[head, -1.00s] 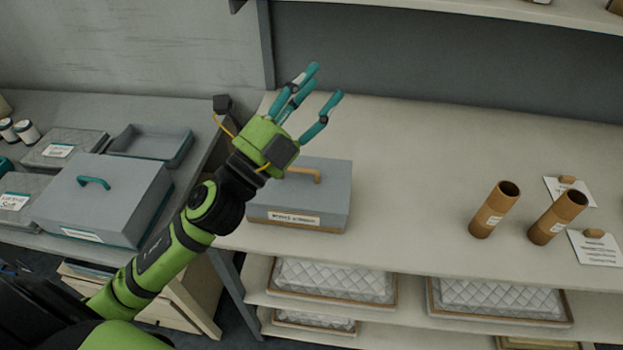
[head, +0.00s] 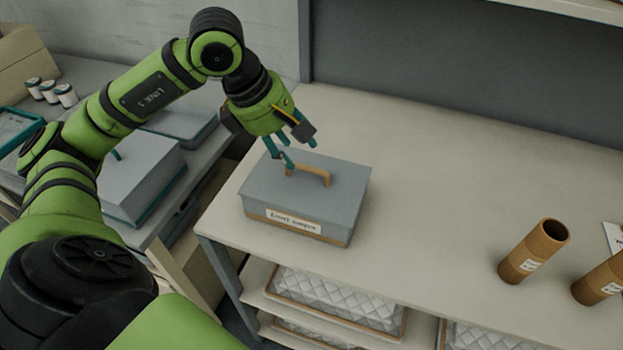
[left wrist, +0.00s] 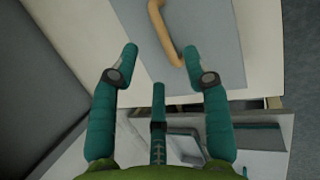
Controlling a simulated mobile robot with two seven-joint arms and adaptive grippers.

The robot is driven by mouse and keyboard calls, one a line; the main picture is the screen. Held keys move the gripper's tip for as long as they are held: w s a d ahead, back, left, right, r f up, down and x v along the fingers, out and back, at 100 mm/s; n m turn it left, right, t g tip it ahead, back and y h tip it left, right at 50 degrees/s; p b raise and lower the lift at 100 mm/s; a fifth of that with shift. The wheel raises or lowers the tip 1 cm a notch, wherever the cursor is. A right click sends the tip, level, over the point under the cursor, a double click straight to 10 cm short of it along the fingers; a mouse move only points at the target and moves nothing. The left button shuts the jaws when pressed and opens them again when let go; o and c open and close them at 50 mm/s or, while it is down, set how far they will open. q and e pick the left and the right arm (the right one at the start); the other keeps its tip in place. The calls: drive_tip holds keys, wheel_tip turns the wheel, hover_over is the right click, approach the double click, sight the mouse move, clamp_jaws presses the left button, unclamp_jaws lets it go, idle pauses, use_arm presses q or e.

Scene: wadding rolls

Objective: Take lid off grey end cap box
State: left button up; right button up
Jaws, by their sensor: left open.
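A grey box (head: 290,222) with a tan base strip and a white label stands near the left end of the pale bench. Its grey lid (head: 345,178) is on and carries a tan arched handle (head: 322,173); the label is too blurred to read surely. My left gripper (head: 287,160) is open and empty, pointing down at the back left of the handle. In the left wrist view the handle (left wrist: 163,30) lies just beyond the spread teal fingers (left wrist: 160,62), with the lid (left wrist: 212,25) behind it. I cannot tell whether a finger touches the lid. My right gripper is out of view.
Another grey box (head: 140,185) with a teal handle sits on the left table, partly behind my arm. Tan tubes (head: 535,250) stand at the bench's right. Quilted wadding (head: 335,298) lies on the shelf below. The bench's middle is clear.

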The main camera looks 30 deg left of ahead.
sight(303, 168)
use_arm(q)
drive_tip(key=p+x, duration=0.2)
drive_tip(key=x, duration=0.2)
drive_tip(key=shift+d+f, duration=0.25)
drive_tip(key=shift+f, duration=0.05)
drive_tip(key=shift+w+f, duration=0.2)
drive_tip(key=shift+f, duration=0.4)
drive_tip(key=shift+d, duration=0.1)
clamp_jaws()
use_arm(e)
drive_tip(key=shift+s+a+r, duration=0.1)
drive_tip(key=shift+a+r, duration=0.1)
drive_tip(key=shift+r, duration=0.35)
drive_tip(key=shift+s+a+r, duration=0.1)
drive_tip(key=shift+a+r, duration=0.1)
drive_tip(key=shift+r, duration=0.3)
